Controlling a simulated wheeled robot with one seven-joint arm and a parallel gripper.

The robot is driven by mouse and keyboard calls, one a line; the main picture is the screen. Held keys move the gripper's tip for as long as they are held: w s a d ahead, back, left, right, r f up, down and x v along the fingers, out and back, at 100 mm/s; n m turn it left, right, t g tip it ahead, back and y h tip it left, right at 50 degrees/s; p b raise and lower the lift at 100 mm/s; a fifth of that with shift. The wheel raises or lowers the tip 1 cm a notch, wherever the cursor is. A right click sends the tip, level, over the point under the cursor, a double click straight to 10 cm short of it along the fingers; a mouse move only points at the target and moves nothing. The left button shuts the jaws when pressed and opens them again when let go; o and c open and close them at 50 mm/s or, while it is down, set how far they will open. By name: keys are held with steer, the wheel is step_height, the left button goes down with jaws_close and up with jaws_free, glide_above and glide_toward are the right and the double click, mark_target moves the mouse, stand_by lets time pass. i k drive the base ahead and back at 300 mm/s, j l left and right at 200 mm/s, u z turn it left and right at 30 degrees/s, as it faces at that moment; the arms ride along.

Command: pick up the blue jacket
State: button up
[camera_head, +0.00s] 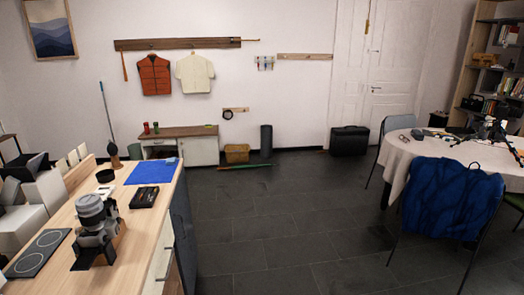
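The blue jacket (450,198) hangs over the back of a chair at the right, in front of the round table. It looks crumpled and covers most of the chair back. The table (400,148) has a pale cloth and stands just behind the jacket.
Dark tiled floor (280,215) lies clear between counter and table. Another chair (392,124) stands at the table's left. A black case (349,140) sits by the back wall.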

mark_target(442, 198)
steer(key=i, duration=5.6)
steer(key=i+z, duration=0.15)
steer(key=i, duration=0.8)
steer(key=i+j+z, duration=0.15)
steer(key=i, duration=0.75)
steer(key=i+j+z, duration=0.1)
steer(key=i+z, duration=0.2)
steer(key=i, duration=0.15)
steer(key=i+j+z, duration=0.25)
steer(key=i, duration=0.15)
